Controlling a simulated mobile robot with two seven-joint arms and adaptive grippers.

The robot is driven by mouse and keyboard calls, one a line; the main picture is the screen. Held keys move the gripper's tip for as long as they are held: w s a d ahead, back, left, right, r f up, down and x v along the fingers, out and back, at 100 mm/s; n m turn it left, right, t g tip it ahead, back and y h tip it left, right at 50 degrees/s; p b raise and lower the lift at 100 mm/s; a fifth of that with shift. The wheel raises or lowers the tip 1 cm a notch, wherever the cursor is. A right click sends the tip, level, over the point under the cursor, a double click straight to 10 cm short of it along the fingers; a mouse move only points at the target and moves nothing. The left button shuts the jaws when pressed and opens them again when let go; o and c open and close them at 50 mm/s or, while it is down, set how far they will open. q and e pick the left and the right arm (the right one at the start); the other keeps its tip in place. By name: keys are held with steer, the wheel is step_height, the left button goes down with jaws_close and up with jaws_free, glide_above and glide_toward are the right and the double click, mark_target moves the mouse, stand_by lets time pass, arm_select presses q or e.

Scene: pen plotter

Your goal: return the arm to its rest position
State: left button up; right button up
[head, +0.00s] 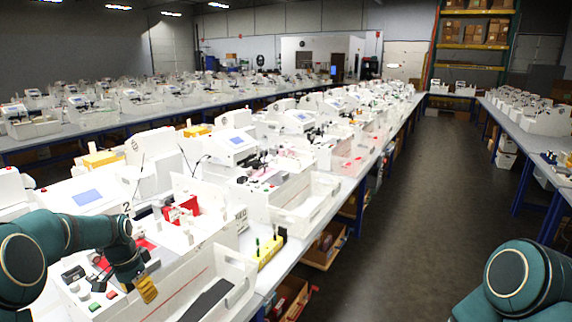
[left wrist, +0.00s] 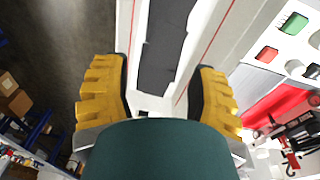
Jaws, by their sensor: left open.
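My left arm comes in from the left in the head view and reaches over the near white machine. Its gripper (head: 146,289) hangs low over the machine's white front part, with yellow finger pads showing. In the left wrist view my left gripper (left wrist: 160,100) has its two yellow fingers wide apart with nothing between them. Behind the fingers is a white tray with a dark grey strip (left wrist: 165,45); I cannot tell how far below it lies. Of my right arm, only a teal joint shows at the lower right in the head view; its gripper is out of view.
Near the gripper are a green button (left wrist: 293,23), a red button (left wrist: 266,54) and a red holder (head: 180,209). A yellow block (head: 268,250) with pens stands at the table's edge. White machines crowd the long table. The aisle floor (head: 400,200) is clear.

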arm_select(q)
steer(key=s+d+f+n+h, duration=0.15)
steer(key=s+d+f, duration=0.25)
steer(key=d+f, duration=0.5)
steer(key=s+d+f+n+h, duration=0.15)
steer(key=s+d+f, duration=0.45)
steer(key=d, duration=0.6)
steer(key=s+d+f+n+t, duration=0.1)
steer(key=s+d+f+n, duration=0.1)
steer(key=s+d, duration=0.4)
steer(key=s+d+f+n, duration=0.1)
steer(key=s+d+f, duration=0.25)
steer(key=s, duration=0.45)
step_height(320, 180, down, 9)
steer(key=b, duration=0.9)
steer(key=shift+w+d, duration=0.15)
steer(key=shift+w, duration=0.1)
steer(key=shift+f, duration=0.1)
